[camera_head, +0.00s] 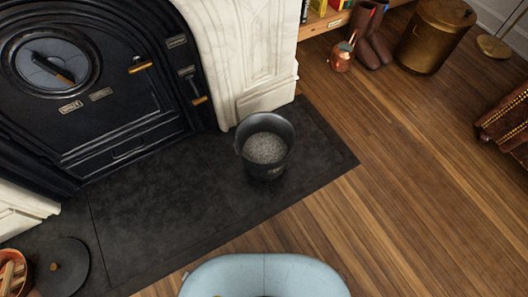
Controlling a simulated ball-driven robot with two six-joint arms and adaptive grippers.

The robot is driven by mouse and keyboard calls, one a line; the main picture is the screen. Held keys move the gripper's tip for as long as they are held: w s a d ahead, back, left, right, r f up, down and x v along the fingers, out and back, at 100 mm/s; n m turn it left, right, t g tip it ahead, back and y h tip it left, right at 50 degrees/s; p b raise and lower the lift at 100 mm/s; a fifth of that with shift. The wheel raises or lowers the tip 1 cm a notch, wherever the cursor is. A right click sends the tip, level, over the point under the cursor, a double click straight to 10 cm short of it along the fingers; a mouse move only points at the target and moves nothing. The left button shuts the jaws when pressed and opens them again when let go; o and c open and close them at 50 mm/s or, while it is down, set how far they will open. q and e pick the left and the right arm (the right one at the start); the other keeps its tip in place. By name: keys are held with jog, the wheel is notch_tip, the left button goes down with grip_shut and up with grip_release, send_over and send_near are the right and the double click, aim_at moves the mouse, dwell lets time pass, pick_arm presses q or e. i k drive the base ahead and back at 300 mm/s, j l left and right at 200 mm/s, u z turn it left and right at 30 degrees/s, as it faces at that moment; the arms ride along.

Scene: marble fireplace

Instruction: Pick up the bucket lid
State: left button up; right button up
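The bucket lid (62,267) is a dark round disc with a small brown knob on top. It lies flat on the dark stone hearth at the lower left of the head view. A dark metal bucket (242,144) stands upright and open on the hearth near the middle, filled with grey granular material that looks like ash. The lid is well apart from the bucket. Neither my left nor my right gripper shows in this view.
A container of split wood (14,274) stands left of the lid. The black stove front (130,120) and white marble surround (262,60) rise behind the hearth (165,205). A copper kettle (341,58), boots (372,40) and brass bin (434,38) stand at the back right.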

aim_at(64, 266)
jog(key=k+j+u, duration=0.1)
jog(key=u, duration=2.4)
jog(key=j+z, duration=0.1)
jog(key=z, duration=2.45)
jog(key=u, duration=0.4)
jog(key=i+j+u, duration=0.1)
jog(key=u, duration=0.4)
jog(key=i+j+u, duration=0.15)
jog(key=u, duration=0.3)
jog(key=i+j+u, duration=0.1)
jog(key=u, duration=0.4)
jog(key=i+u, duration=0.2)
jog(key=u, duration=0.25)
jog(key=i+l, duration=0.15)
jog(key=i, duration=0.6)
